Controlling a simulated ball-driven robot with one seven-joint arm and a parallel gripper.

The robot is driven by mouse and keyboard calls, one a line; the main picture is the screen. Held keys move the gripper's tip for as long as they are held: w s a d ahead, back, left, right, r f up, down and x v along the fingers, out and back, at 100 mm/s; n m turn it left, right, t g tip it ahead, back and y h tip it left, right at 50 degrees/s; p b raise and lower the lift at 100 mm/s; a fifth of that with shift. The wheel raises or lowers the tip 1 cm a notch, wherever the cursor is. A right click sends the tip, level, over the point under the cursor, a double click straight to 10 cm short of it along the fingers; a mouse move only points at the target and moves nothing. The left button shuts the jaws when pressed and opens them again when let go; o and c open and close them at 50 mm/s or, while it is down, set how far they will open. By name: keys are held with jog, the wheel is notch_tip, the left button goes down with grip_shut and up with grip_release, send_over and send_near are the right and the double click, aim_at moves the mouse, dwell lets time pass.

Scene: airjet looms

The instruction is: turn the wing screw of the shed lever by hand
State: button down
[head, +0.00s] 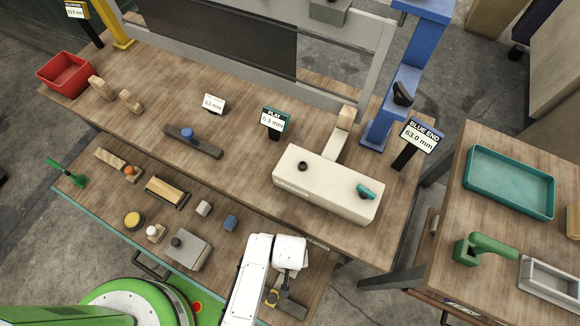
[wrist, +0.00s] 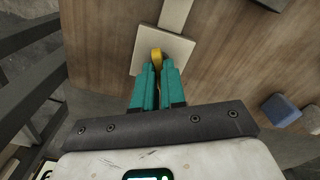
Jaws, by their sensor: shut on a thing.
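A yellow wing screw (wrist: 157,53) stands on a cream square plate (wrist: 180,48) in the wrist view. A cream bar (wrist: 174,14) runs from the plate to the top edge of that view. My gripper (wrist: 158,70) has teal fingers, closed on the yellow screw from both sides. The fingertips cover the lower part of the screw. In the head view my white arm reaches over the front right of the low bench and hides most of this place. I cannot make out the plate there.
A blue block (head: 230,222) and a grey block (head: 203,208) lie left of my arm. A grey box (head: 187,248) with a dark knob is farther left. A long cream box (head: 325,186) stands on the higher bench behind. A side table with a teal tray (head: 483,203) is at right.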

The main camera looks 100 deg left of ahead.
jog(key=c, duration=1.3)
grip_release()
jog(key=shift+r+p, duration=1)
jog(key=shift+r, duration=0.05)
